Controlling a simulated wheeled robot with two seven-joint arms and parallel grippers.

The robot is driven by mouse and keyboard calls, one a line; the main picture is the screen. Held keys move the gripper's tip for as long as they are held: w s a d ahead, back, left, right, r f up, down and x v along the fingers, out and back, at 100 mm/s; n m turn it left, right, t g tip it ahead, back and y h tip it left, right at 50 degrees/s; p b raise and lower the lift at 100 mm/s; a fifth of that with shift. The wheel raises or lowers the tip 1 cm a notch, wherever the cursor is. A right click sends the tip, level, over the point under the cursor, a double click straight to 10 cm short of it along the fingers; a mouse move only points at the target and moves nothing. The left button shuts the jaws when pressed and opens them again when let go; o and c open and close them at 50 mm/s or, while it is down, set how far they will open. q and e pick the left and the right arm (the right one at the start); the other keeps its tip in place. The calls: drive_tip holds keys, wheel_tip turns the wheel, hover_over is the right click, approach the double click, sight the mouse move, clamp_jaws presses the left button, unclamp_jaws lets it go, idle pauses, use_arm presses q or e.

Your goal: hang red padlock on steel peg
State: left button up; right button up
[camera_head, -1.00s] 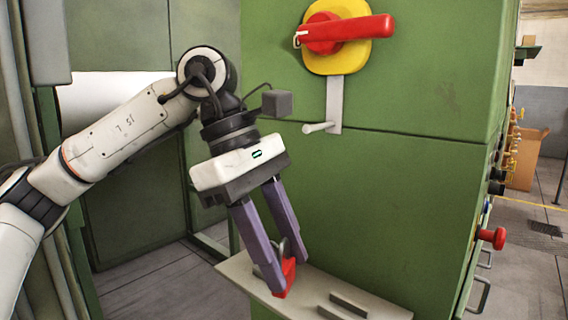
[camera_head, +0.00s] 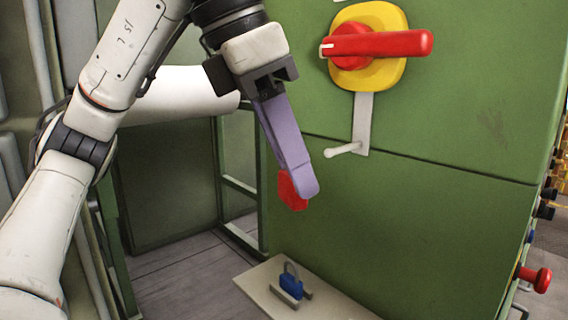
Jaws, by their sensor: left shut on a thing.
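The red padlock (camera_head: 290,192) is held between the fingers of my left gripper (camera_head: 300,188), well above the shelf. The near finger hides part of it, and its shackle is not visible. The steel peg (camera_head: 343,150) sticks out from the lower end of a grey metal strip on the green cabinet. It is bare. The padlock is lower than the peg and to its left, apart from it. My right gripper is not in view.
A yellow plate with a red rotary handle (camera_head: 380,43) sits above the peg. A pale shelf (camera_head: 330,302) below bears a blue padlock (camera_head: 291,284) between small rails. A red knob (camera_head: 536,279) juts out at the right. The cabinet front around the peg is clear.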

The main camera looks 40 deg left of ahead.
sight(327, 150)
use_arm(q)
drive_tip(key=shift+w+d+f+b, duration=0.15)
drive_tip(key=shift+w+b, duration=0.35)
drive_tip(key=shift+w, duration=1.2)
drive_tip(key=shift+w+d+f+b, duration=0.15)
drive_tip(key=shift+w+b, duration=0.3)
drive_tip(key=shift+w, duration=1.2)
drive_tip(key=shift+w+f+p, duration=0.15)
drive_tip(key=shift+w+p, duration=0.3)
drive_tip(key=shift+w, duration=0.25)
drive_tip(key=o, duration=1.3)
